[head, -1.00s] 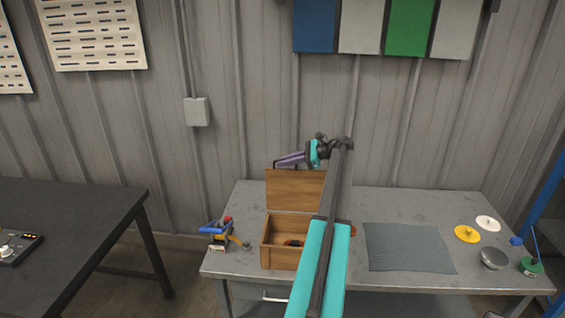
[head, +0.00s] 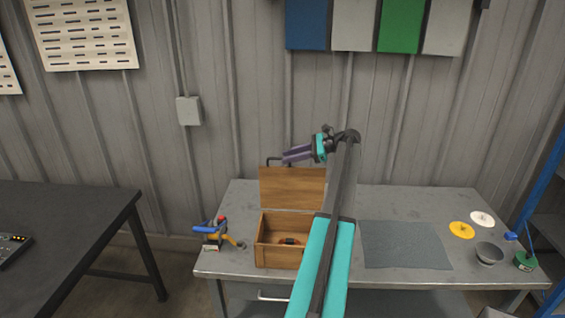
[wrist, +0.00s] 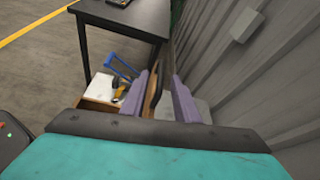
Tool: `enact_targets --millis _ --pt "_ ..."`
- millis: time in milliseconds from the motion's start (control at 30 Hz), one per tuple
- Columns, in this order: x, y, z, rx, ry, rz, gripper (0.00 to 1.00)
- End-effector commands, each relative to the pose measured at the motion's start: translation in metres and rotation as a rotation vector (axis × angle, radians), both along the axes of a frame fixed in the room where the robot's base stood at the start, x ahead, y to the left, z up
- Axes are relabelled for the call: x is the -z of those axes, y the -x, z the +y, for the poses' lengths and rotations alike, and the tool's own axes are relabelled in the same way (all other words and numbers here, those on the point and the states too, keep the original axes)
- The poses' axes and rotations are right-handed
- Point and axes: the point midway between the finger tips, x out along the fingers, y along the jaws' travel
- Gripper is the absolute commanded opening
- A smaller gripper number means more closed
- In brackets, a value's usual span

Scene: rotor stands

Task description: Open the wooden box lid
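The wooden box (head: 284,257) stands on the grey metal bench with its lid (head: 292,188) raised upright at the back. The inside shows, with a dark and orange item (head: 290,241) in it. My gripper (head: 284,159) is just above the lid's top edge, pointing left. In the wrist view its two purple fingers (wrist: 165,92) are apart. The brown lid (wrist: 152,92) shows edge-on between them, nearer the left finger. I cannot tell whether it touches that finger. Part of the box (wrist: 96,104) shows beyond the left finger.
Blue and yellow tools (head: 214,233) stand left of the box. A grey mat (head: 403,246) lies to its right. Yellow and white discs (head: 461,230), a grey bowl (head: 488,253) and a green item (head: 525,262) sit at the bench's right end. A corrugated wall (head: 230,110) is close behind.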

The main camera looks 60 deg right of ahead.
Motion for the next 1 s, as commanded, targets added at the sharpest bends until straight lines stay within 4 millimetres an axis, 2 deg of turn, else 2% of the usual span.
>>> enact_targets --millis 200,500,800,1000 --pt "-0.010 0.029 -0.013 0.001 0.000 0.000 0.28" --pt "-0.027 0.056 -0.025 0.001 0.000 0.001 0.28" --pt "-0.033 0.072 -0.031 -0.001 0.000 0.001 0.28" --pt "-0.032 0.075 -0.032 0.000 0.000 0.001 0.28"
